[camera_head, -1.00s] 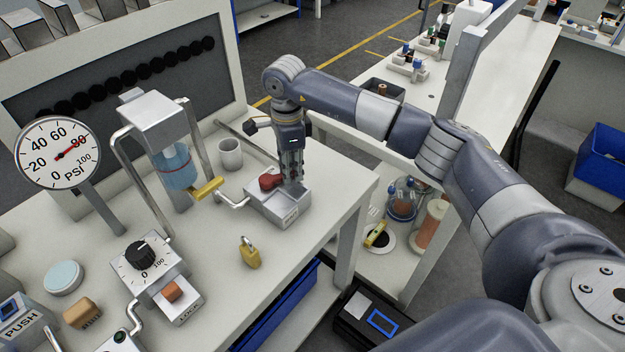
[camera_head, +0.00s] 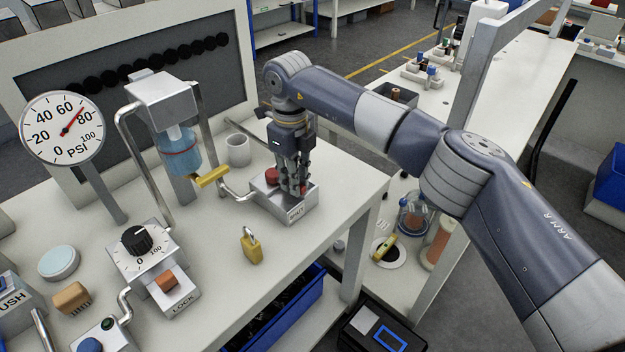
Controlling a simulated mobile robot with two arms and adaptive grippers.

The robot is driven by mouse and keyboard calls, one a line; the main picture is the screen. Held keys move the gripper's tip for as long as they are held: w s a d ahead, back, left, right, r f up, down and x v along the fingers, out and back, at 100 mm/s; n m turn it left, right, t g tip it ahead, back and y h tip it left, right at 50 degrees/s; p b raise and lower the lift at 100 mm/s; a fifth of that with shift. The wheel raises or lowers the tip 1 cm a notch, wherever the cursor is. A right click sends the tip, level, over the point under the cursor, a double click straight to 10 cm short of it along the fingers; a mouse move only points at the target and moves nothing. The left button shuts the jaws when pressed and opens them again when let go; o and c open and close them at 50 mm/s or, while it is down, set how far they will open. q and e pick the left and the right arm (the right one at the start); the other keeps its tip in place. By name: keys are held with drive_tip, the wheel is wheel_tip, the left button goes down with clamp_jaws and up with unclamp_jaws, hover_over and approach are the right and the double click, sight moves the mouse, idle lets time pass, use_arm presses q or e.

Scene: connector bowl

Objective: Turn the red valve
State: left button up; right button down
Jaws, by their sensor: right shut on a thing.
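The red valve (camera_head: 272,175) sits on top of a small grey metal box (camera_head: 292,213) on the workbench. My right gripper (camera_head: 297,190) points straight down over the box from above. My left gripper is out of view.
A curved pipe with a yellow handle (camera_head: 213,176) runs to the box. A mug (camera_head: 237,150) stands behind it. A yellow padlock (camera_head: 251,246), a black dial (camera_head: 136,240) and a lock box (camera_head: 176,295) are in front. The bench edge is close on the right.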

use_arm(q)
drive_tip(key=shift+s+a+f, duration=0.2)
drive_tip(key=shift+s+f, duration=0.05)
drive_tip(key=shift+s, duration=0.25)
use_arm(e)
drive_tip(key=shift+s+a+r+m, duration=0.2)
drive_tip(key=shift+a+m, duration=0.1)
drive_tip(key=shift+m, duration=0.4)
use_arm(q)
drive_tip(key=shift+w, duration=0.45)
use_arm(e)
drive_tip(key=shift+w, duration=0.1)
drive_tip(key=c, duration=1.7)
unclamp_jaws()
drive_tip(key=shift+o, duration=0.7)
drive_tip(key=shift+f, duration=0.1)
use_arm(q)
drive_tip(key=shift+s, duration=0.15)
use_arm(e)
wheel_tip(320, 180, up, 12)
